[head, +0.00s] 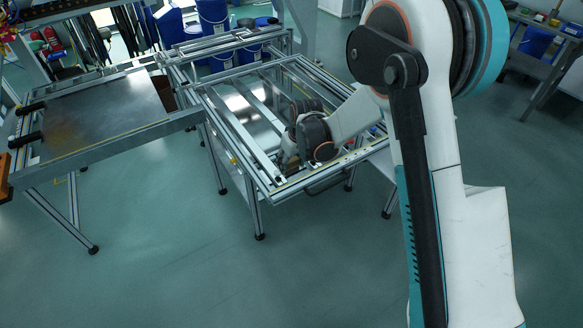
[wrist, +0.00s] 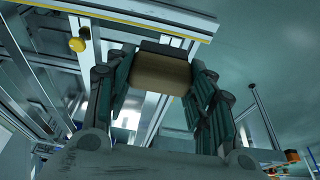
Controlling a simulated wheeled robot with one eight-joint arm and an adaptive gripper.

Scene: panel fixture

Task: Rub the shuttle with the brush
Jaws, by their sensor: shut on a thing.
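My gripper (wrist: 161,82) is shut on the brush in the wrist view, with one dark jointed finger on each side. The brush (wrist: 160,73) shows as a tan block with a dark strip along its far edge. A pale metal rail with a yellow stripe (wrist: 125,12) lies beyond it. In the head view my wrist is over the right part of an aluminium frame table (head: 237,150), and my arm mostly hides the gripper and brush. No part is clearly recognisable as the shuttle. I cannot tell whether the brush touches the frame.
A yellow knob (wrist: 77,45) sits by the rail. A flat metal panel (head: 100,112) lies on a second frame at the left. Blue bins (head: 213,15) stand behind, and a workbench (head: 545,50) is at the back right. The floor in front is clear.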

